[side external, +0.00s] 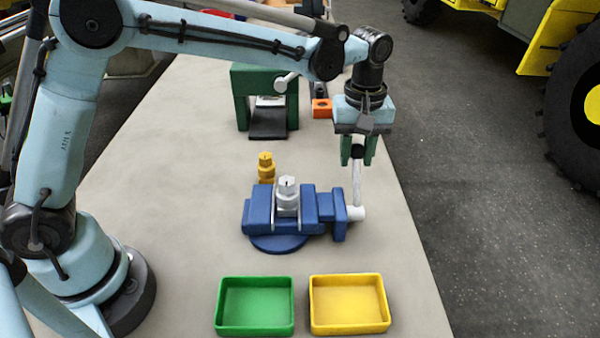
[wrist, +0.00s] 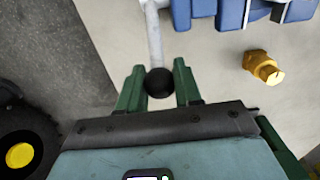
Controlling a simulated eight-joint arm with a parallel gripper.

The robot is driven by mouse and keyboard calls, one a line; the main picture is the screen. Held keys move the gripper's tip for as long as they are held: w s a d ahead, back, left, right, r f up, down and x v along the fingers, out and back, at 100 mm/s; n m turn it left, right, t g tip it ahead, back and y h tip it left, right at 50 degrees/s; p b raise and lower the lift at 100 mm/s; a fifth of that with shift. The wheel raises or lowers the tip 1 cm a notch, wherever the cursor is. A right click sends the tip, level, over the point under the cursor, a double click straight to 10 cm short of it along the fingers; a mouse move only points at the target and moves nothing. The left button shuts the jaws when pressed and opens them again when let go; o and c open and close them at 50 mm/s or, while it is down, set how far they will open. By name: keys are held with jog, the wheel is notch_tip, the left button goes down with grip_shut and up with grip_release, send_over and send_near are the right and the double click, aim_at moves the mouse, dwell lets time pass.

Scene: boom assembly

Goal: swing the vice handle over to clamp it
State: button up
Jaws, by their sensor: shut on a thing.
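The blue vice (side external: 260,212) stands on the table in the side external view, with a silver fitting (side external: 288,197) between its jaws. Its handle (side external: 357,185) is a light grey rod at the right end, pointing upward from a pale hub, with a black knob (side external: 358,152) at its top. My gripper (side external: 358,160) is above the vice's right end, fingers pointing down, shut on the handle at the knob. In the wrist view the black knob (wrist: 159,82) sits between the green fingers, and part of the blue vice (wrist: 235,12) shows at the top.
A brass fitting (side external: 265,167) stands behind the vice. A green tray (side external: 255,326) and a yellow tray (side external: 349,328) lie in front. A green press-like frame (side external: 241,100) and an orange block (side external: 322,108) are farther back. The table's right edge is close to the handle.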

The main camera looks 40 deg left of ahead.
jog(key=shift+w+a+f, duration=0.6)
jog(key=shift+a+f, duration=0.05)
jog(key=shift+f, duration=0.1)
jog(key=o, duration=0.5)
jog(key=shift+o, duration=0.2)
jog(key=shift+s+d+r, duration=0.15)
jog(key=shift+d, duration=0.05)
